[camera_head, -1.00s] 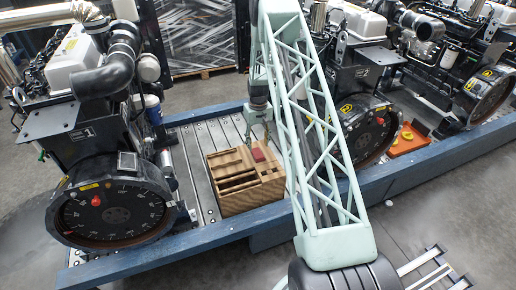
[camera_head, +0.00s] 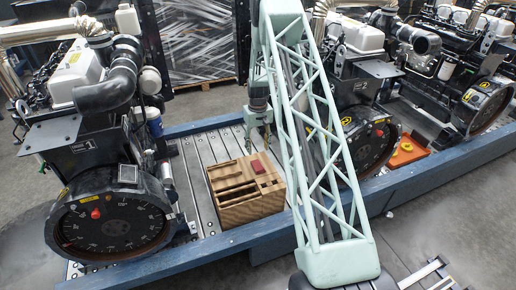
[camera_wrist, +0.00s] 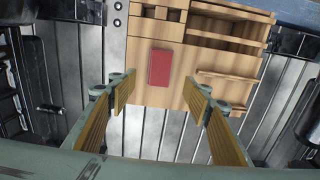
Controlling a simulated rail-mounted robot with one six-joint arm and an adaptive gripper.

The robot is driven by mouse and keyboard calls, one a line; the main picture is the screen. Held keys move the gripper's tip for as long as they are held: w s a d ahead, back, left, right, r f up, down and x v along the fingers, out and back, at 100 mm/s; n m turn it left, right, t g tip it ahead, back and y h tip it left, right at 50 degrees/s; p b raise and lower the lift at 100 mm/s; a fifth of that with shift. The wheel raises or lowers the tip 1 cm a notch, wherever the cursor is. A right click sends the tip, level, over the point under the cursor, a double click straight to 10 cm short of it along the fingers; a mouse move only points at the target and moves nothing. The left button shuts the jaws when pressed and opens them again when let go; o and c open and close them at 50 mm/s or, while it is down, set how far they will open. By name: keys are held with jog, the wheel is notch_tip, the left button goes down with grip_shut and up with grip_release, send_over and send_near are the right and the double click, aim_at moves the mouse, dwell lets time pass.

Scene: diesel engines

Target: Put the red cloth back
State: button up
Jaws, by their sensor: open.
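The red cloth (camera_head: 257,166) lies as a small folded rectangle on top of the wooden organizer box (camera_head: 247,213), near its back edge. In the wrist view the red cloth (camera_wrist: 161,68) rests on a flat wooden part of the box (camera_wrist: 142,92), beside its open compartments. My gripper (camera_head: 259,142) is above and just behind the box in the head view. In the wrist view my gripper (camera_wrist: 158,95) is open, its two yellow-padded fingers wide apart, with the cloth ahead between their tips. Nothing is held. The arm's truss covers part of the scene to the box's right.
The box stands on a slatted metal deck (camera_head: 206,150) framed by blue beams (camera_head: 210,248). Engine 1 (camera_head: 110,205) is to the left and engine 2 (camera_head: 365,135) to the right. An orange tray (camera_head: 406,151) sits farther right.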

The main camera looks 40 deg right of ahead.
jog(key=shift+r, duration=0.15)
jog(key=s+a+r, duration=0.1)
jog(key=a+r, duration=0.5)
jog(key=r, duration=0.5)
jog(key=s+a+r+n+t, duration=0.1)
jog(key=a+r, duration=0.6)
jog(key=r, duration=0.4)
jog(key=s+a+r, duration=0.2)
jog(key=a+r, duration=0.4)
jog(key=r, duration=0.6)
jog(key=s+a+r+n+t, duration=0.1)
jog(key=s+a+r, duration=1.2)
jog(key=a+r, duration=0.15)
jog(key=s+a+r, duration=0.2)
jog(key=s+a, duration=0.2)
jog(key=s, duration=0.6)
jog(key=s+a+r+n+t, duration=0.1)
jog(key=s+a, duration=0.3)
jog(key=s, duration=0.6)
jog(key=s+a+r, duration=0.3)
jog(key=s+a, duration=0.1)
jog(key=s, duration=0.7)
jog(key=shift+a+n+t, duration=0.35)
jog(key=shift+n+t, duration=0.05)
jog(key=shift+s+r, duration=0.1)
jog(key=shift+r, duration=0.05)
